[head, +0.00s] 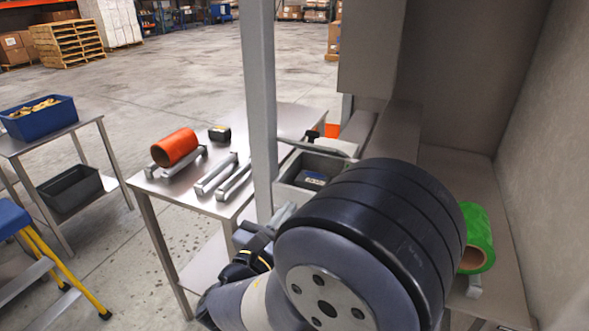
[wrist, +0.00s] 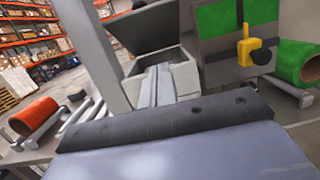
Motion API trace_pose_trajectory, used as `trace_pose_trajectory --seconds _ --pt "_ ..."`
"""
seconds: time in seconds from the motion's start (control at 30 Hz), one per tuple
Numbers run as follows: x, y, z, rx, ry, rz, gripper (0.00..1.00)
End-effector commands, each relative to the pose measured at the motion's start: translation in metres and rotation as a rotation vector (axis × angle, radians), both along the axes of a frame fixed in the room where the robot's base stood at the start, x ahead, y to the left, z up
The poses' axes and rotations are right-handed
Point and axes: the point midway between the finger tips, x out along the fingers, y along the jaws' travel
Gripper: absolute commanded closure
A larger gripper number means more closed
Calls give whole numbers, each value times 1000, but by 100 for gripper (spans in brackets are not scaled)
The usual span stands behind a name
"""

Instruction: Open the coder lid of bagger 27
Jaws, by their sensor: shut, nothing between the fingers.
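The coder is a grey box (head: 290,190) beside the upright post, and its dark lid (head: 318,148) stands raised at the back. A dark cartridge with a blue and white label (head: 312,181) shows inside. In the wrist view the raised lid (wrist: 140,30) tilts up behind the open box (wrist: 184,75). My gripper (head: 286,210) is shut and empty, its fingers just in front of the box. In the wrist view the fingers of my gripper (wrist: 160,72) overlap the box front; contact cannot be told. No bagger number is legible.
A grey post (head: 261,100) stands left of the box. A steel table (head: 190,192) holds an orange roll (head: 175,147) and bare roll stands. A green roll (head: 478,238) lies to the right. A yellow handle (wrist: 252,48) sits on the green-windowed panel. Open floor lies beyond.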

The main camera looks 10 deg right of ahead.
Motion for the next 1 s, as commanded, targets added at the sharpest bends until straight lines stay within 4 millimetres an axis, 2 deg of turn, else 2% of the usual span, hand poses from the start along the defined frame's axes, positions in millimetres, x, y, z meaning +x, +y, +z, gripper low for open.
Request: trace_pose_trajectory --seconds 0.07,0.17,0.37,0.77,1.0 --pt "3 10 -1 -19 -21 32 100" --pt "7 11 2 -27 -30 42 100" --pt "25 -4 8 -26 -28 36 100" --pt "81 -46 23 -24 -28 34 100" --pt "97 -56 50 -24 -28 38 100"
